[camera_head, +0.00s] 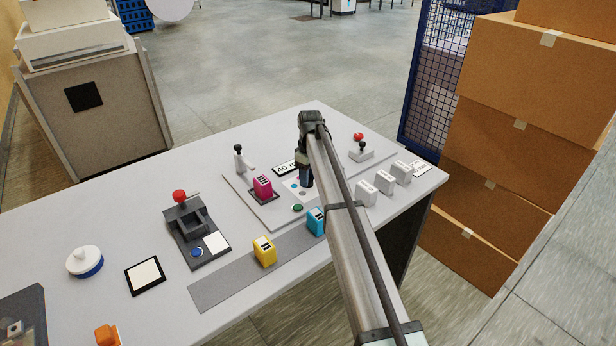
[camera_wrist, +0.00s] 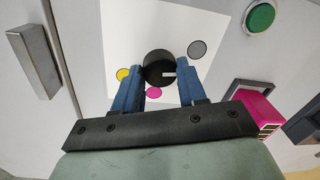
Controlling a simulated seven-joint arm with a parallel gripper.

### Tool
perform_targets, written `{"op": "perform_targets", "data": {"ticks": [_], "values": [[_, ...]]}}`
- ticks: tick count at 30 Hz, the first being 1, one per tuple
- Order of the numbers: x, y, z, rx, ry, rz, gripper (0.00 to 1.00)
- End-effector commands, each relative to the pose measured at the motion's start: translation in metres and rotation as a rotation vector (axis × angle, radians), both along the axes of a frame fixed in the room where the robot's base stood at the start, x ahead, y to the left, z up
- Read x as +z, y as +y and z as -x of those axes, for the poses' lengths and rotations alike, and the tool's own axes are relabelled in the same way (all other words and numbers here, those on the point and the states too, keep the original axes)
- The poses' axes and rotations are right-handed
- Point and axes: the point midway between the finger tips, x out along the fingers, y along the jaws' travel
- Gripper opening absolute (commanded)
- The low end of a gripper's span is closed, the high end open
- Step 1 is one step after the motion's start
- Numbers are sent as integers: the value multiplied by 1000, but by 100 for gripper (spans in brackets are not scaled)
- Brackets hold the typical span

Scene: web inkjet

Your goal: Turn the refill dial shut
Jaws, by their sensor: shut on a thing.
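The dial (camera_wrist: 158,66) is a black round knob with a small white mark, seen in the wrist view. It sits on a white panel (camera_wrist: 215,18) with yellow, magenta and grey dots around it. My gripper (camera_wrist: 157,74) has its two blue fingers on either side of the dial, shut on it. In the head view my gripper (camera_head: 306,179) reaches down to the grey plate on the table, and my arm hides the dial there.
A magenta cartridge (camera_head: 262,187), a green button (camera_head: 298,208) and a lever (camera_head: 240,158) stand close by. A cyan cartridge (camera_head: 316,221) and a yellow one (camera_head: 264,250) stand on a grey strip. Several white blocks (camera_head: 384,181) stand right of my arm.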

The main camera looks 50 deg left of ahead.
Motion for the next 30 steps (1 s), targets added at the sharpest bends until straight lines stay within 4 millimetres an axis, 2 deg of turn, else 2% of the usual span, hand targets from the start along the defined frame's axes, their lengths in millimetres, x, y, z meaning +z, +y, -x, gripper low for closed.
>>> {"op": "perform_targets", "data": {"ticks": [6,15,30], "values": [[1,1,0,172,-1,-1,11],[1,1,1,326,-1,-2,11],[1,1,1,383,0,-1,11]]}}
